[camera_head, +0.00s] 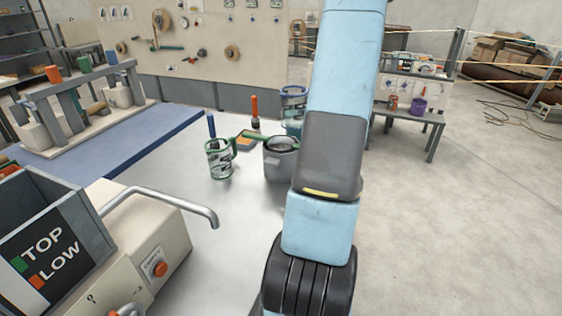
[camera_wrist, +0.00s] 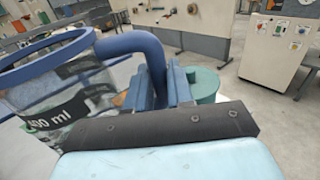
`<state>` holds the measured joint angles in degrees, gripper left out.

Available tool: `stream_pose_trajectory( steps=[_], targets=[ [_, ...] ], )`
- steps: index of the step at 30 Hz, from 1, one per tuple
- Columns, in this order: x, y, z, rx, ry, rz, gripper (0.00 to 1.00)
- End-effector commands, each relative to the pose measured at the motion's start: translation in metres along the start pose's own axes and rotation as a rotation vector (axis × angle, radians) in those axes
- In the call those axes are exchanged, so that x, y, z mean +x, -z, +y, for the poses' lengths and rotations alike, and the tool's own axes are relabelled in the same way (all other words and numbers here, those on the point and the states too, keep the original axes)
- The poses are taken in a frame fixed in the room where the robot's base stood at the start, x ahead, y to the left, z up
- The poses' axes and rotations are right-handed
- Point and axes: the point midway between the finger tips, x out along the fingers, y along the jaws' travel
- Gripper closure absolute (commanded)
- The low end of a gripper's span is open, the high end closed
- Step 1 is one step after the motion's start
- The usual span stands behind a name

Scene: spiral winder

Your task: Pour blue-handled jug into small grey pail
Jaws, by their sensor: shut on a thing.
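The blue-handled jug (camera_wrist: 70,95) is clear with a blue rim and a "400 ml" mark, at the left of the wrist view. My gripper (camera_wrist: 163,82) is shut on its blue handle (camera_wrist: 142,43). In the head view the jug (camera_head: 292,101) shows partly beside my arm, roughly upright, behind the small grey pail. My arm hides the gripper there. The small grey pail (camera_head: 281,165) stands on the light table just left of my arm, which covers part of its right side. I cannot tell how far the jug is above the table.
A green-handled jug (camera_head: 219,160) stands left of the pail. A red-handled tool (camera_head: 255,112) and a blue upright item (camera_head: 211,125) are behind it. A control box (camera_head: 60,245) and a bent metal pipe (camera_head: 165,200) are at front left. The front table middle is clear.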

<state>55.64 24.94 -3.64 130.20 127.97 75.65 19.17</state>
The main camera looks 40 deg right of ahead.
Motion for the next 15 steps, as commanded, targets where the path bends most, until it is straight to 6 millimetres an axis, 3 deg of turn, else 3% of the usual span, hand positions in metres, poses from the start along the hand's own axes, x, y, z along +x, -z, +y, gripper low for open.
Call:
stream_pose_trajectory(
  steps=[15],
  targets=[
    [0.0,-0.043,-0.001,-0.002,0.0,-0.003,1.0]
  ],
)
